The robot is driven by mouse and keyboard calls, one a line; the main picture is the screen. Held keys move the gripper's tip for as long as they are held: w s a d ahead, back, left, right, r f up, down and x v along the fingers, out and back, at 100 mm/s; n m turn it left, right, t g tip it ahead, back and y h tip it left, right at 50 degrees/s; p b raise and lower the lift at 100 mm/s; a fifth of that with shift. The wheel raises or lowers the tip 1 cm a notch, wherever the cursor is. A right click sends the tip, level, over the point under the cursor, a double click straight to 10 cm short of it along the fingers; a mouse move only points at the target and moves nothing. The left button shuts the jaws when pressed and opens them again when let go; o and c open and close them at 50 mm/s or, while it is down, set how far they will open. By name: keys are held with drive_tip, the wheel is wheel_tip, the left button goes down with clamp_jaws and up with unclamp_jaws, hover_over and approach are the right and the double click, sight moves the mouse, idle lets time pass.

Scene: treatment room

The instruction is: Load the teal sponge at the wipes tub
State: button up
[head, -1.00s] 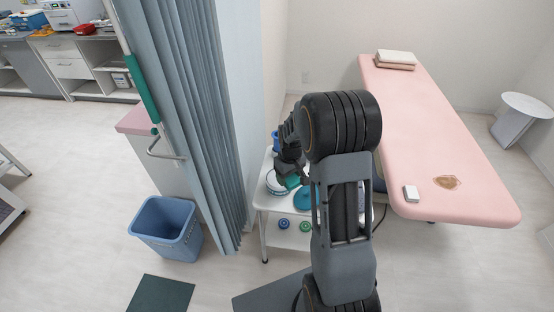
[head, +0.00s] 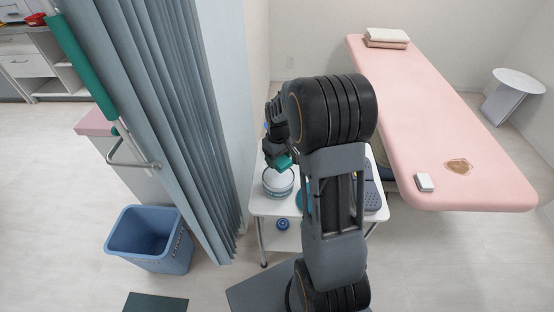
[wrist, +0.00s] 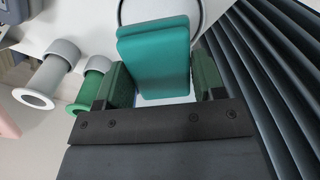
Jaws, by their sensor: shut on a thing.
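The teal sponge (wrist: 155,55) is between the two fingers of my gripper (wrist: 163,84) in the wrist view, and the jaws are shut on it. In the head view my gripper (head: 276,154) holds the sponge (head: 285,162) above the white cart. A round white container (head: 278,185) stands on the cart just below the sponge. I cannot tell whether it is the wipes tub. In the wrist view a round rim (wrist: 201,22) shows behind the sponge. Whether sponge and container touch is unclear.
The white cart (head: 262,205) also bears a teal round item (head: 303,200), partly behind my arm, and a dark perforated item (head: 373,196). The curtain (head: 165,110) hangs close on the left. A blue bin (head: 152,240) and the pink treatment table (head: 430,120) flank the cart.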

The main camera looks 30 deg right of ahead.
sight(278, 176)
drive_tip(key=shift+f+b, duration=2.3)
drive_tip(key=shift+f, duration=0.85)
drive_tip(key=shift+a+f+b, duration=0.1)
drive_tip(key=shift+f+b, duration=0.2)
drive_tip(key=shift+f, duration=0.25)
drive_tip(key=shift+r+p, duration=2.75)
drive_tip(key=shift+r, duration=0.85)
